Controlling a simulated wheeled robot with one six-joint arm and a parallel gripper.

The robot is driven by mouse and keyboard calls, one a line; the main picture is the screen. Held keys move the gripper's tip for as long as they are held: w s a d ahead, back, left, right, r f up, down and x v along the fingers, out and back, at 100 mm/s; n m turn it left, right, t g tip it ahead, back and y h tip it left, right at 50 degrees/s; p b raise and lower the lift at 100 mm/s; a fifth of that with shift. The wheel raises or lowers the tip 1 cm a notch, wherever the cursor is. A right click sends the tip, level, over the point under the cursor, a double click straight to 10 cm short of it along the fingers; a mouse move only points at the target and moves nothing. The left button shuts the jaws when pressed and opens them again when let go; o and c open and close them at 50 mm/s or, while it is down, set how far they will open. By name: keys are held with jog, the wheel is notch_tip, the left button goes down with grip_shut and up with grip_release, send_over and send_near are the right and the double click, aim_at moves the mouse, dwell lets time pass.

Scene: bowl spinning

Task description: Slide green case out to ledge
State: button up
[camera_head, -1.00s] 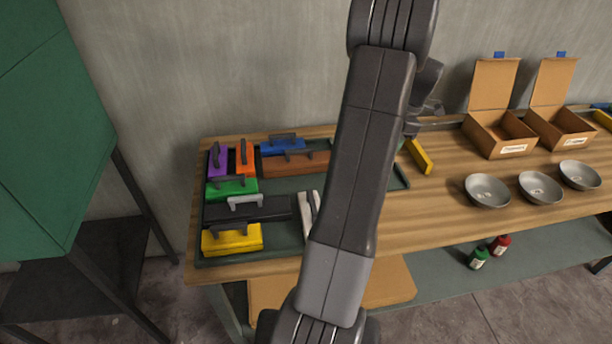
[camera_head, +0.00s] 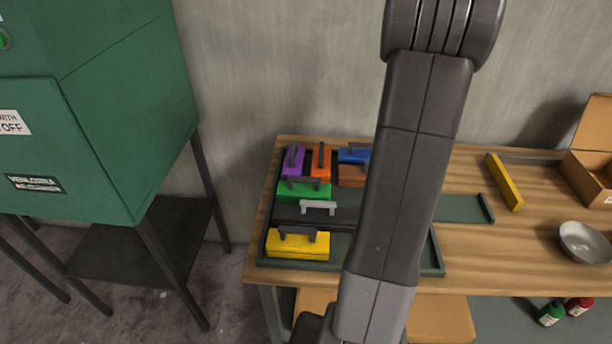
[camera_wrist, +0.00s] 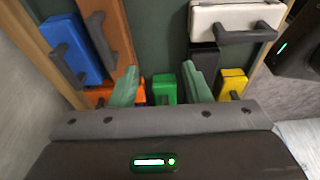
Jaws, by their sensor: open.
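The green case (camera_head: 303,190) lies in a dark green tray (camera_head: 440,256), below the purple and orange cases and above the black case. In the wrist view the green case (camera_wrist: 165,90) shows between and beyond the two fingers of my gripper (camera_wrist: 160,68). The fingers are spread apart with nothing held between them. Whether they touch the case cannot be told. In the head view my arm hides my gripper and part of the tray. A dark green strip with a raised end lip (camera_head: 487,208) sticks out at the tray's right.
Purple (camera_head: 292,160), orange (camera_head: 320,163), black (camera_head: 345,208) and yellow (camera_head: 297,245) cases crowd the green one. Blue (camera_wrist: 70,50), brown (camera_wrist: 105,30) and white (camera_wrist: 235,15) cases show in the wrist view. A yellow bar (camera_head: 504,182) and bowl (camera_head: 584,245) stand right; a green cabinet (camera_head: 110,120) left.

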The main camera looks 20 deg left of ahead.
send_near(305, 178)
jog(key=shift+a+f+p, duration=0.1)
jog(key=shift+f+p, duration=0.25)
jog(key=shift+f, duration=0.2)
jog(key=b+x, duration=0.5)
jog(key=x, duration=0.1)
jog(key=shift+s+a+f, duration=0.1)
jog(key=shift+a+f, duration=0.05)
jog(key=shift+f, duration=0.2)
jog(key=shift+a+f+b, duration=0.15)
jog(key=shift+f+b, duration=0.2)
jog(key=shift+f, duration=0.1)
jog(key=shift+c, duration=0.2)
grip_shut()
jog(key=w+d+p, duration=0.1)
jog(key=w+d, duration=0.2)
jog(key=d, duration=1.1)
jog(key=w+d+p, duration=0.1)
jog(key=w+d, duration=0.3)
jog(key=d, duration=1)
jog(key=w+d, duration=0.4)
jog(key=d, duration=1)
jog(key=shift+d+p, duration=0.35)
jog(key=shift+p, duration=0.05)
